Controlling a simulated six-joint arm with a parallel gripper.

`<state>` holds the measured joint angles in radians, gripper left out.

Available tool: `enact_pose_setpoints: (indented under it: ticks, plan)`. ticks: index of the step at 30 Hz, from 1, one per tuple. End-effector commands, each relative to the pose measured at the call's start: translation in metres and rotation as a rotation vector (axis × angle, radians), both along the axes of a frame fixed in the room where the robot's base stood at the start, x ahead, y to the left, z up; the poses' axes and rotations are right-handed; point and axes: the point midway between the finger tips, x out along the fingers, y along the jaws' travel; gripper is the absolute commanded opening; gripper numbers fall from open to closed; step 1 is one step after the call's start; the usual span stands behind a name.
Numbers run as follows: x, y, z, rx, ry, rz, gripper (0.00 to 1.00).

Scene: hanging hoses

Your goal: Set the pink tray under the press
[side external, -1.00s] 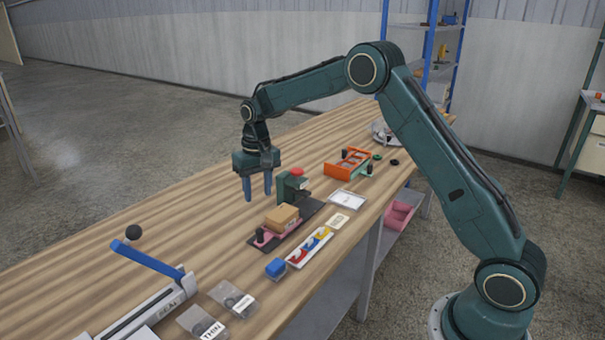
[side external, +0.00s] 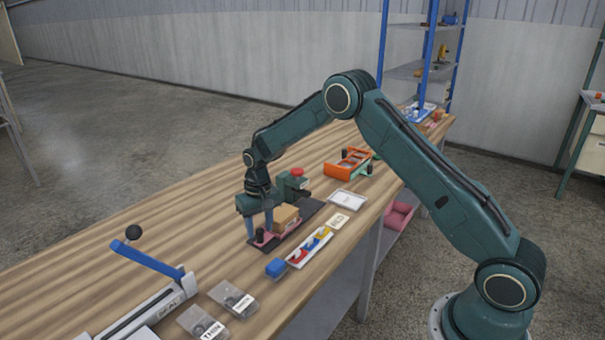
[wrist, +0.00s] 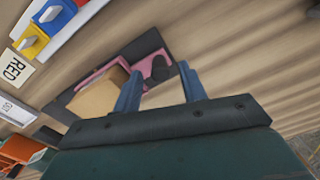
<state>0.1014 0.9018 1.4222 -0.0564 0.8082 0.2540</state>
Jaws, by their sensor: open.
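The pink tray (side external: 271,242) lies on the dark base plate (side external: 309,212), in front of the green press (side external: 289,187) with its red top. A tan box (side external: 286,217) sits on the tray, and an upright black knob (side external: 260,237) stands at its near end. My gripper (side external: 260,232) is open, low over that end, with its blue fingers on either side of the knob. In the wrist view, the pink tray (wrist: 143,66), tan box (wrist: 97,95) and black knob (wrist: 160,68) lie beyond the fingertips. I cannot tell whether the fingers touch the knob.
A white tray of coloured pieces (side external: 310,247) and a blue block (side external: 276,267) lie to the right. An orange frame (side external: 348,163) stands farther back. A blue-handled sealer (side external: 150,262) is at the front left. The table left of the plate is clear.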

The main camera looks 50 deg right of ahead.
Motion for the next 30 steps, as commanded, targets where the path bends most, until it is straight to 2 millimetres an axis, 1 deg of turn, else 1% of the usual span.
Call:
enact_pose_setpoints:
  ticks: [1, 3, 7, 17, 18, 20, 24, 30]
  plan:
    - [0.000, 0.000, -0.007, 0.000, 0.003, 0.000, 0.42]
    - [0.000, 0.001, -0.013, 0.000, 0.002, 0.000, 0.42]
    - [0.000, 0.001, -0.020, 0.000, 0.001, 0.000, 0.42]
    - [0.000, 0.001, -0.023, 0.000, 0.000, 0.000, 0.42]
    - [0.000, 0.001, -0.023, 0.000, 0.000, 0.000, 0.40]
    - [0.000, 0.001, -0.023, 0.000, 0.000, 0.000, 0.28]
    - [0.000, 0.001, -0.023, 0.000, 0.000, 0.000, 0.01]
    - [0.000, 0.000, -0.023, 0.000, 0.000, 0.000, 0.00]
